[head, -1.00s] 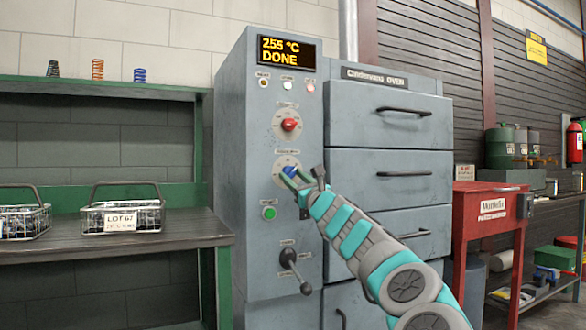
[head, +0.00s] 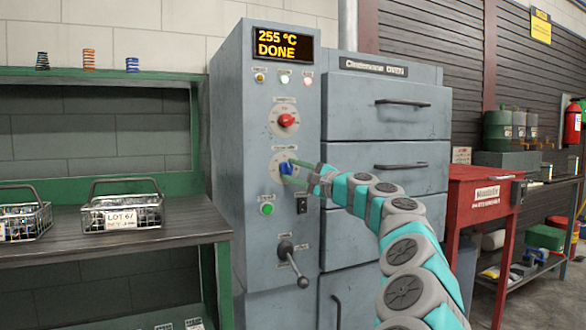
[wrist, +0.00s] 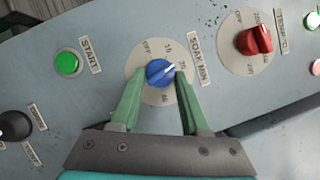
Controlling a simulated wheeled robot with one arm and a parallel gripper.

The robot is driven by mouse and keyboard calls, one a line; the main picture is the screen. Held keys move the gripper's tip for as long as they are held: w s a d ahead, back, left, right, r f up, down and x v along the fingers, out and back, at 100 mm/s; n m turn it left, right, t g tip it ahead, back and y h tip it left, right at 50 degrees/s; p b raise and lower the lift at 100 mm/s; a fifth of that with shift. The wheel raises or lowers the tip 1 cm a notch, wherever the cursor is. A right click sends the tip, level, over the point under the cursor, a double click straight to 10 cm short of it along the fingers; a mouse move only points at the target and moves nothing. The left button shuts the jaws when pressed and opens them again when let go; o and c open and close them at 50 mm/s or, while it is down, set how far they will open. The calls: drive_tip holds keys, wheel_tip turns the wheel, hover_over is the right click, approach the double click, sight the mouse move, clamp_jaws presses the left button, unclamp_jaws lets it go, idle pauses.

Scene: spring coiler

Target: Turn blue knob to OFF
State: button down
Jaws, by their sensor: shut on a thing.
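The blue knob (head: 286,168) sits on a pale round dial on the grey oven's control panel. My gripper (head: 291,169) reaches the knob from the right. In the wrist view my gripper (wrist: 160,77) has its green fingers on either side of the knob, shut on it. The dial plate is partly hidden by the fingers.
A red knob (head: 288,120) is above the blue one, and a green START button (head: 267,208) below. A black lever (head: 292,262) sticks out lower down. The display (head: 283,44) reads 255 °C DONE. Oven drawers (head: 388,120) with protruding handles are to the right.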

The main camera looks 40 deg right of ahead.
drive_tip(key=n+g, duration=0.1)
drive_tip(key=n, duration=0.2)
drive_tip(key=shift+r+y+p, duration=0.15)
drive_tip(key=shift+y+p, duration=0.15)
drive_tip(key=n, duration=0.1)
drive_tip(key=n+g, duration=0.1)
drive_tip(key=n, duration=0.1)
drive_tip(key=n+g, duration=0.1)
drive_tip(key=shift+r+n+p, duration=0.25)
drive_tip(key=shift+n+p, duration=0.05)
drive_tip(key=shift+n, duration=0.1)
drive_tip(key=n+g+h, duration=0.1)
drive_tip(key=n+h, duration=0.1)
drive_tip(key=n, duration=0.1)
drive_tip(key=shift+w+a+n, duration=0.1)
drive_tip(key=shift+n, duration=0.2)
drive_tip(key=shift+a+r+n+g+h+b, duration=0.1)
drive_tip(key=shift+n+g+h+b, duration=0.25)
drive_tip(key=shift+n, duration=0.35)
drive_tip(key=shift+a+r+n+g+h+b, duration=0.1)
drive_tip(key=shift+n+g+h+b, duration=0.2)
drive_tip(key=shift+n, duration=0.4)
drive_tip(key=shift+c, duration=2)
unclamp_jaws()
drive_tip(key=shift+r, duration=0.1)
